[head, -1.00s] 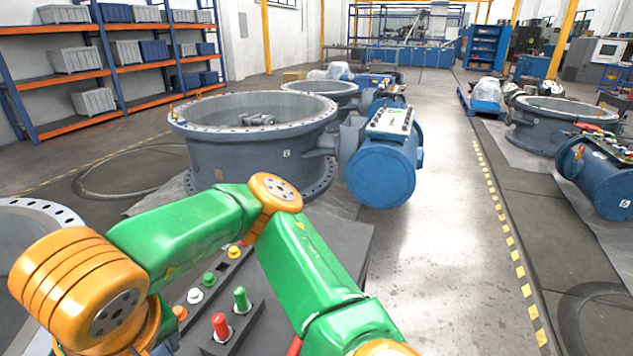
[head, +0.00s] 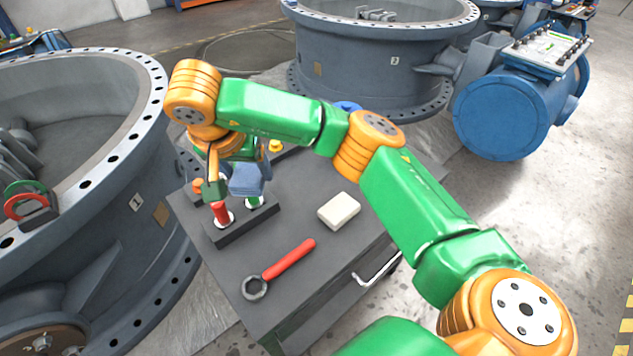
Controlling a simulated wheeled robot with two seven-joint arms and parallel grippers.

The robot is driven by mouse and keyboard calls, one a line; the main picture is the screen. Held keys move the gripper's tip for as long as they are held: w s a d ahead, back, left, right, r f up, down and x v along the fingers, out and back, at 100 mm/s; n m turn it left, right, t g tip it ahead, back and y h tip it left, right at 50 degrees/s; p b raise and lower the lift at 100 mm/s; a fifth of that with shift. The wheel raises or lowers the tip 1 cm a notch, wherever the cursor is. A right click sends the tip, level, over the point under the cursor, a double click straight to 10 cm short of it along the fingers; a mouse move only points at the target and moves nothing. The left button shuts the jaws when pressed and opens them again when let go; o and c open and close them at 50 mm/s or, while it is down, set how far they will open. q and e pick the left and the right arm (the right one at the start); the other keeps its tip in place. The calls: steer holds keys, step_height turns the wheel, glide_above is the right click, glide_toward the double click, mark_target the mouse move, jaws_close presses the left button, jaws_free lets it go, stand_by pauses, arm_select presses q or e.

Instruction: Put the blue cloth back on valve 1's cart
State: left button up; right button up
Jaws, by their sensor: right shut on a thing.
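My right gripper (head: 228,186) is shut on the folded blue cloth (head: 248,181). It holds the cloth over the cart, close to the red and green plugs in a dark holder. Whether the cloth touches anything below is hard to tell. The dark grey cart (head: 325,262) stands beside valve 1 (head: 143,232), the large grey flanged ring marked "1" at the left. My right arm reaches across the cart and covers part of its far side. My left gripper is not in view.
On the cart, a red-handled wrench (head: 289,259) lies near the front and a pale block (head: 339,211) sits right of the holder (head: 240,226). Coloured knobs line the far left side. Valve 2 (head: 375,65) and a blue actuator (head: 502,115) stand behind. The cart's front right top is clear.

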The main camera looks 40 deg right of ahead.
steer(key=w+d+f, duration=0.1)
steer(key=d+f, duration=0.4)
steer(key=d, duration=0.5)
steer(key=b, duration=0.1)
glide_above(309, 187)
steer(key=s+a, duration=0.1)
steer(key=f, duration=0.5)
steer(key=shift+s+f, duration=0.15)
steer(key=shift+s, duration=0.05)
step_height(309, 187, down, 3)
steer(key=shift+d+f, duration=0.1)
steer(key=shift+f, duration=0.05)
steer(key=o, duration=1.2)
steer(key=shift+f, duration=0.1)
steer(key=shift+o, duration=0.2)
steer(key=shift+r, duration=0.25)
steer(key=p+v, duration=0.1)
steer(key=v, duration=1.1)
